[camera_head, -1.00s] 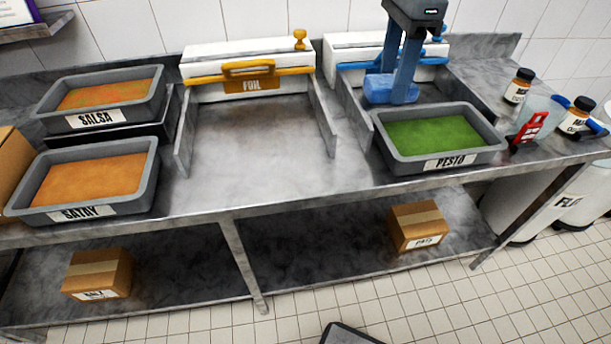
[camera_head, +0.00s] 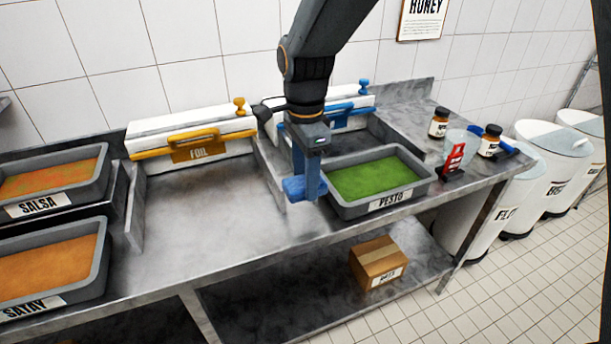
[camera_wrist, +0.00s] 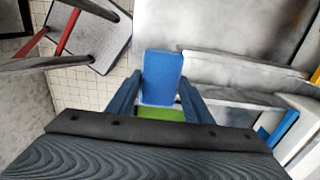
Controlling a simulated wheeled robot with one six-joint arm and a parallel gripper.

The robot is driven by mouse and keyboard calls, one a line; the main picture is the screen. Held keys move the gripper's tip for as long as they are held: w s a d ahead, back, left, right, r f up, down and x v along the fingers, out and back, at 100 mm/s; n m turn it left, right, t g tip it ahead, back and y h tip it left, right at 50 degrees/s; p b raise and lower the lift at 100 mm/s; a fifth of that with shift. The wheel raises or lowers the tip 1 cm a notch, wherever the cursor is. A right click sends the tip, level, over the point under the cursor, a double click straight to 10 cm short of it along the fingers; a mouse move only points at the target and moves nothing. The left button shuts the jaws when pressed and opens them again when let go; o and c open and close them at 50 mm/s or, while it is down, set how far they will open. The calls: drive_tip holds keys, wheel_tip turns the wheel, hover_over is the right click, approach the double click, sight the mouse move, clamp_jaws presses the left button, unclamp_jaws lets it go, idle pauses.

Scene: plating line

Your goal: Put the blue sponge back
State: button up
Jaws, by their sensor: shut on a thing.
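The blue sponge (camera_head: 303,188) is held in my gripper (camera_head: 306,176), whose blue fingers point down. In the head view it is in front of the blue-handled white dispenser, just left of the pesto tray (camera_head: 376,202). In the wrist view the sponge (camera_wrist: 162,76) shows as a blue block between the two blue fingers of my gripper (camera_wrist: 160,98), with a strip of green pesto below it. The sponge looks to be above the counter; its exact height is hard to tell.
The foil dispenser (camera_head: 192,134) stands at the back left. Salsa (camera_head: 40,207) and satay (camera_head: 35,300) trays are at the far left. Jars (camera_head: 438,124) and a red-labelled item (camera_head: 453,158) stand right of the pesto. The counter (camera_head: 200,215) before the foil is clear.

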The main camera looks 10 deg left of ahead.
drive_tip(key=shift+f, duration=0.3)
drive_tip(key=shift+f, duration=0.3)
drive_tip(key=shift+f, duration=0.1)
drive_tip(key=o, duration=0.9)
drive_tip(key=shift+o, duration=0.2)
